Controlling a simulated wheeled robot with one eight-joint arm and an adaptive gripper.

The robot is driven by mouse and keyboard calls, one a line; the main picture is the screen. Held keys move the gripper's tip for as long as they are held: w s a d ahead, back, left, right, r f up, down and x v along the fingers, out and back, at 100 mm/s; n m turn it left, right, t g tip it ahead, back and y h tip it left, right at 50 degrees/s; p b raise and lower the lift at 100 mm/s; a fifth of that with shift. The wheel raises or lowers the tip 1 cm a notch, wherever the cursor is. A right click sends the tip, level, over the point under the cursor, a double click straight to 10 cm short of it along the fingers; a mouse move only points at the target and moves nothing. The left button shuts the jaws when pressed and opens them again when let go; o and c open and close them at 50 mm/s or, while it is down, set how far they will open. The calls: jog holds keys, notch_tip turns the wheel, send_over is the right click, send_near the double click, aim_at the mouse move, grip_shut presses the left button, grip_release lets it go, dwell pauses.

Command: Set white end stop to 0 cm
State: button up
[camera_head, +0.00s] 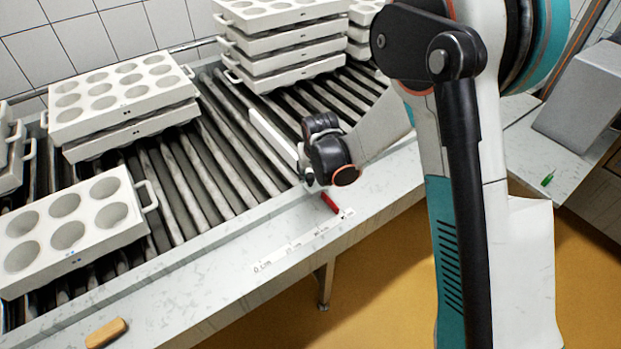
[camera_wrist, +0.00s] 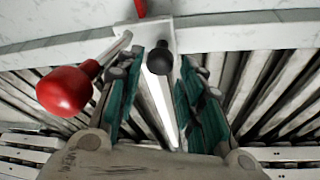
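The white end stop (camera_head: 272,138) is a pale bar lying across the roller conveyor; its bar also shows between my fingers in the wrist view (camera_wrist: 157,90). It carries a black knob (camera_wrist: 162,60) and a lever with a red ball (camera_wrist: 66,92). A red pointer (camera_head: 329,203) lies over the far right part of the scale (camera_head: 290,248), away from the "0 cm" mark at its left end. My gripper (camera_wrist: 160,100) is open above the stop, with the black knob ahead of the gap between its fingertips. Contact cannot be told. In the head view my wrist hides the knob.
Stacked white moulds (camera_head: 285,45) stand on the rollers behind the stop. Another stack (camera_head: 125,95) and a six-hole mould (camera_head: 75,228) are to the left. A wooden-looking block (camera_head: 106,332) lies on the front ledge. Rollers left of the stop are bare up to the moulds.

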jog(key=shift+b+x, duration=0.3)
jog(key=shift+x, duration=1.15)
grip_shut()
jog(key=s+a, duration=0.5)
jog(key=a, duration=0.2)
jog(key=s+a+b, duration=0.1)
jog(key=s+a, duration=0.4)
jog(key=a, duration=0.3)
jog(key=s+a+b, duration=0.1)
jog(key=s+a, duration=0.4)
jog(key=a, duration=0.3)
jog(key=shift+s+a, duration=0.1)
jog(key=shift+s, duration=0.25)
jog(key=shift+c, duration=0.4)
grip_release()
jog(key=shift+o, duration=0.4)
jog(key=shift+s+a, duration=0.1)
jog(key=shift+r, duration=0.1)
